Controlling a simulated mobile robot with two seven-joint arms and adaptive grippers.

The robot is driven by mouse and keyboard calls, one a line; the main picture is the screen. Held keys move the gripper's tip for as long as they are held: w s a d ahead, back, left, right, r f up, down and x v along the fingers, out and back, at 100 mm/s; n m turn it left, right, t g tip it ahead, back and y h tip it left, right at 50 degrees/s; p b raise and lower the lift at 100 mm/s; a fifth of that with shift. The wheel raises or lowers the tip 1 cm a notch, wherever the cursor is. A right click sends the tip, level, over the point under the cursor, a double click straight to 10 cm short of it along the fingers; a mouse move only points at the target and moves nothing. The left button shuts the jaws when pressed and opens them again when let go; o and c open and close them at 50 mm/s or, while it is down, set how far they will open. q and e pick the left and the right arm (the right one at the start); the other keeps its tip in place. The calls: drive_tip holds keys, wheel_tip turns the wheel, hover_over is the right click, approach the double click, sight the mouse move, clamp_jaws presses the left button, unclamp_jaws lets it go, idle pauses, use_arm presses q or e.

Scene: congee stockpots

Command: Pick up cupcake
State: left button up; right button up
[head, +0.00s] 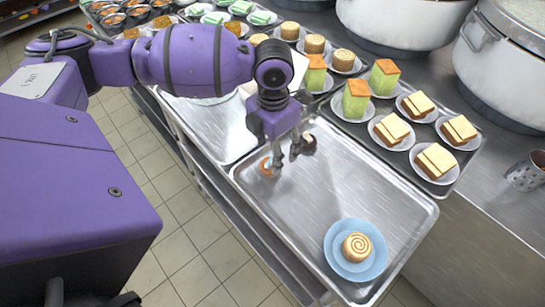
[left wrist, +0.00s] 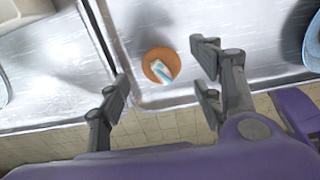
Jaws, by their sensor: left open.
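A small round orange-brown cupcake with a white and blue top (head: 266,166) sits near the left corner of the front metal tray (head: 330,190). In the left wrist view the cupcake (left wrist: 158,66) lies in the gap between my fingers, close to the tray's rim. My left gripper (head: 287,156) is open, with its fingers pointing down just beside and above the cupcake. The wrist view shows the open fingers (left wrist: 162,75) apart, neither visibly touching it. My right gripper is not in view.
A blue plate with a swirl pastry (head: 357,246) stands on the tray's near end. Plated cakes (head: 391,130) fill the tray behind. Large pots (head: 500,60) stand farther back.

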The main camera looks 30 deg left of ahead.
sight(269, 159)
use_arm(q)
drive_tip(key=shift+s+a+f, duration=0.1)
drive_tip(key=shift+s+f, duration=0.15)
drive_tip(key=shift+f, duration=0.1)
drive_tip(key=shift+s+f, duration=0.1)
drive_tip(key=shift+f, duration=0.2)
drive_tip(key=f, duration=0.3)
drive_tip(key=shift+a+f, duration=0.25)
drive_tip(key=shift+f, duration=0.4)
drive_tip(key=c, duration=1.1)
drive_tip(key=shift+c, duration=0.4)
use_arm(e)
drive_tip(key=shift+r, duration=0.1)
use_arm(q)
drive_tip(key=shift+r, duration=0.1)
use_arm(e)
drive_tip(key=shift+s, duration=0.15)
